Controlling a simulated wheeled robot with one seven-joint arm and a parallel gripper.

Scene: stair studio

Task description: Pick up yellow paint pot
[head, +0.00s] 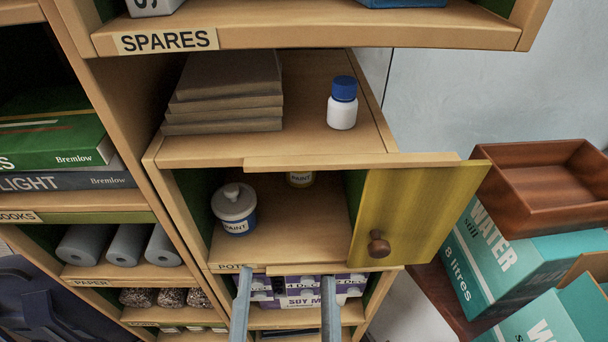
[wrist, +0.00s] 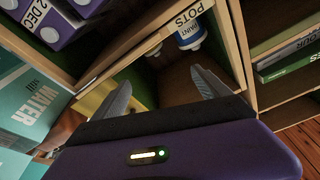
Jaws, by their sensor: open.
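The yellow paint pot (head: 300,180) appears to be the one toward the back of the POTS compartment. A blue paint pot (head: 235,209) with a grey lid stands upright nearer the front left of the compartment. The blue pot also shows in the wrist view (wrist: 190,33). My gripper (head: 287,285) is open and empty, its fingers apart in front of and below the compartment. In the wrist view my gripper (wrist: 161,82) points toward the compartment.
A yellow door (head: 415,215) with a round brown knob stands open right of the compartment. Above are a white bottle (head: 342,108) and stacked brown boards (head: 225,90). Purple boxes (head: 310,287) fill the shelf below. Teal water boxes (head: 520,265) and a brown tray (head: 545,180) stand right.

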